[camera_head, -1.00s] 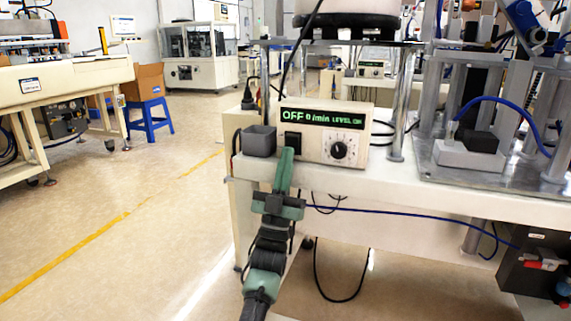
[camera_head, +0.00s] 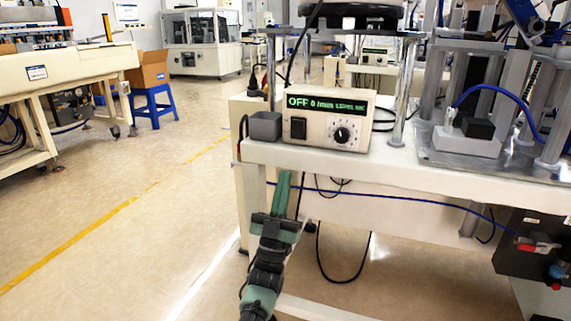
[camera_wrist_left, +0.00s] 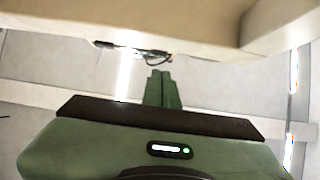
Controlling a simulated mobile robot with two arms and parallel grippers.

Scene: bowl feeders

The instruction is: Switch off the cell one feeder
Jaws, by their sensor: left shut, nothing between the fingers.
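The feeder controller (camera_head: 325,135) is a cream box on the front of the table. Its green display (camera_head: 327,103) reads "OFF 0 /min" with a level text that is hard to read. A black rocker switch (camera_head: 298,128) is at its front left and a round dial (camera_head: 342,135) is to the right of that. My left gripper (camera_head: 284,176) is shut and empty, below the table's front edge and apart from the controller. In the left wrist view its closed fingers (camera_wrist_left: 160,76) point toward the table's underside. My right gripper is not in view.
The table edge (camera_head: 330,163) lies above my left gripper. Black cables (camera_head: 345,278) and a blue hose (camera_head: 400,196) hang beneath. A fixture plate (camera_head: 450,165) is at the right.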

